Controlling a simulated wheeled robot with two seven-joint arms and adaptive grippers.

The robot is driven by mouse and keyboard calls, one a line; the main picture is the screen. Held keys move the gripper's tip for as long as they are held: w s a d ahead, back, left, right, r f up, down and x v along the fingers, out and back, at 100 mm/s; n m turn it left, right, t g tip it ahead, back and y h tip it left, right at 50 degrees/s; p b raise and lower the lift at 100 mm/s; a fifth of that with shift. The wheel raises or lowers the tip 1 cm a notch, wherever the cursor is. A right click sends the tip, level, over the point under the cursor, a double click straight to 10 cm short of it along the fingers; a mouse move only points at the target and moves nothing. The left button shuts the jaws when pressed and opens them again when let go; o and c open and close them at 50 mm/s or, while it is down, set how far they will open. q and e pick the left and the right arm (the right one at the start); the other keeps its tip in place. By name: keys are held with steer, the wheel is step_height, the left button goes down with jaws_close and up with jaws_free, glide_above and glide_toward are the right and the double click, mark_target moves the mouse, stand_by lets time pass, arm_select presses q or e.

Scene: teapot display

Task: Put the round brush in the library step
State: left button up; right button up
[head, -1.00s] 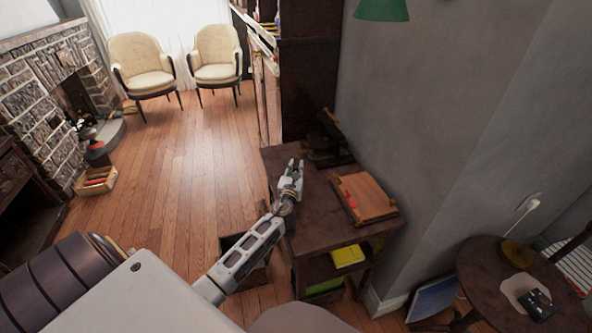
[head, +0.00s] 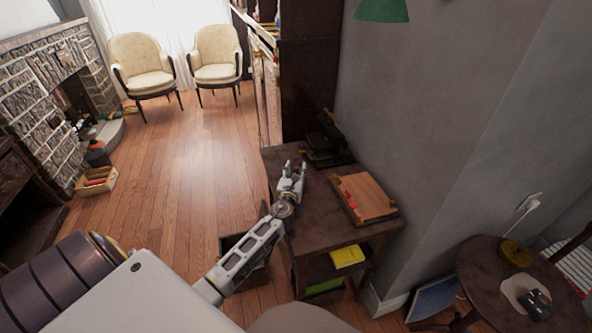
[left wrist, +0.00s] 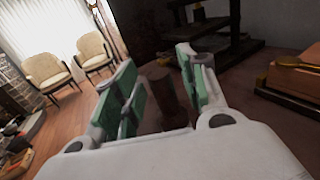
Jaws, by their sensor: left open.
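My left gripper (head: 292,168) is open over the left part of the dark brown table top (head: 322,233). In the left wrist view its green-padded fingers (left wrist: 160,88) stand apart. A short dark brown cylinder (left wrist: 163,92), which looks like the round brush, shows upright between them. I cannot tell whether either finger touches it. In the head view the gripper hides it. A dark tiered stand (head: 326,145) at the back of the table may be the library step; it also shows beyond the fingers in the left wrist view (left wrist: 213,38). My right gripper is not in view.
A yellow item (head: 348,256) is on the shelf below. A dark open bin (head: 235,243) stands on the floor behind my arm. The wall closes off the right.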

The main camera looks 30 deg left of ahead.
mark_target(295, 171)
arm_select(q)
steer(key=shift+v, duration=5.45)
steer(key=shift+s+d, duration=0.1)
steer(key=shift+s, duration=0.05)
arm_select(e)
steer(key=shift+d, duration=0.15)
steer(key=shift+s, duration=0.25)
